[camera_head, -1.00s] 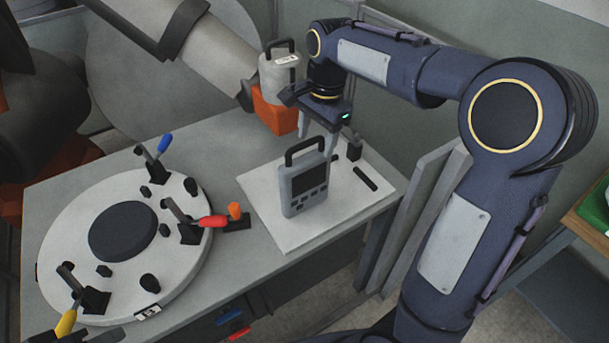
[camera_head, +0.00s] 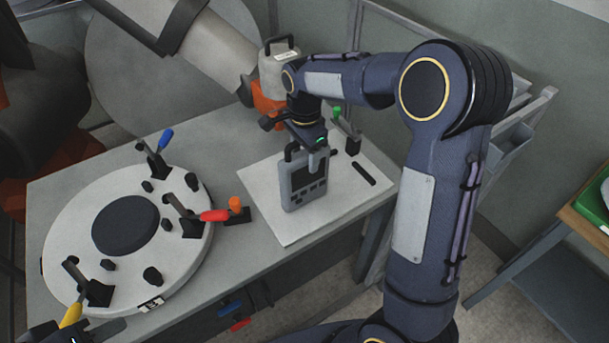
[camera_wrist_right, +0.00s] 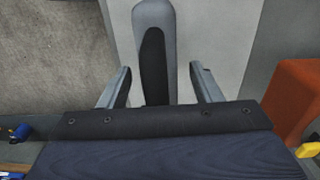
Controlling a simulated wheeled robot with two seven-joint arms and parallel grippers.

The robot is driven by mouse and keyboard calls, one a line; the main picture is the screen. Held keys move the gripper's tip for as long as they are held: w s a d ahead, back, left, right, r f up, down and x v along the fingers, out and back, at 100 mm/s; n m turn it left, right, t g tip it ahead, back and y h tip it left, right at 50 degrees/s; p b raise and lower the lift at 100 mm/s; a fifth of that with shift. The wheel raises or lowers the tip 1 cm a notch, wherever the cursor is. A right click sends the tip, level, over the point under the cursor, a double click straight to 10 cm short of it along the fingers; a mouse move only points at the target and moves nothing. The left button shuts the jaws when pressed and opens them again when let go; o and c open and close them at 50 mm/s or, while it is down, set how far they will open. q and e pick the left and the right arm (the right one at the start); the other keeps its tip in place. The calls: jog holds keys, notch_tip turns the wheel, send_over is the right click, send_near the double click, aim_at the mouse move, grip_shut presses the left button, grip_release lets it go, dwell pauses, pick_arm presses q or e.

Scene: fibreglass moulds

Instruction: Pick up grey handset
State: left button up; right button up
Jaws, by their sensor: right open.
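The grey handset (camera_head: 304,190) stands upright on a white board, with a dark screen, buttons and a dark top handle. My right gripper (camera_head: 309,158) is open and low over the handset's top in the head view; one finger shows in front of its upper right part. In the right wrist view, the handset (camera_wrist_right: 142,20) and its dark handle (camera_wrist_right: 153,65) lie between the two spread fingers of the gripper (camera_wrist_right: 161,85), with a gap visible on each side. My left gripper (camera_head: 62,334) shows only partly at the lower left edge, so its jaws are unclear.
The white board (camera_head: 290,232) lies on a grey table. A round white mould (camera_head: 62,225) with several coloured-handled clamps fills the table's left side. An orange-based grey canister (camera_head: 275,72) and a green-topped post (camera_head: 337,112) stand behind. A dark bar (camera_head: 364,173) lies right of the handset.

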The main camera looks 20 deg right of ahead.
grip_shut()
dwell(0.3)
jog(key=shift+r, duration=0.2)
